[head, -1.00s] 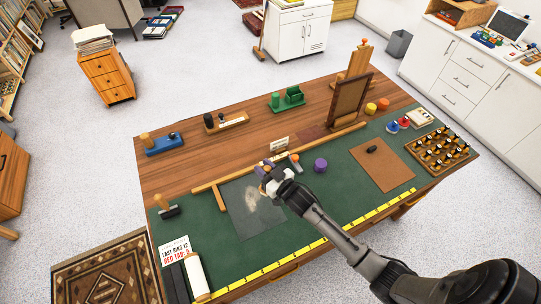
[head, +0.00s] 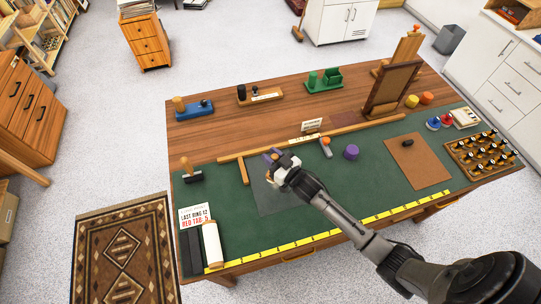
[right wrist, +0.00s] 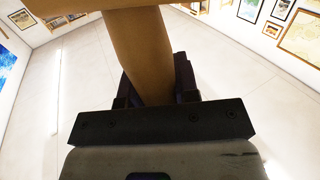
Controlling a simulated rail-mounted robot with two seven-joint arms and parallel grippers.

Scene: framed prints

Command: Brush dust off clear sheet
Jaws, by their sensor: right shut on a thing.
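The clear sheet (head: 266,200) lies flat on the green mat (head: 225,225) and looks like a dark grey rectangle. My right gripper (head: 273,160) is over its far part and hides some of it. No pale dust patch shows on the bare part that I see. In the right wrist view my right gripper (right wrist: 158,85) is shut on a tan wooden handle (right wrist: 143,55), which meets a wide wooden piece at the top. I take it for the brush; its bristles are hidden. Contact with the sheet cannot be told. My left gripper is out of view.
A wooden T-square (head: 244,170) lies just left of and behind the sheet. A black-based, wood-handled tool (head: 192,176) stands at the left. A purple cylinder (head: 351,152) and brown board (head: 418,162) are to the right. A yellow ruler (head: 330,232) lines the front edge.

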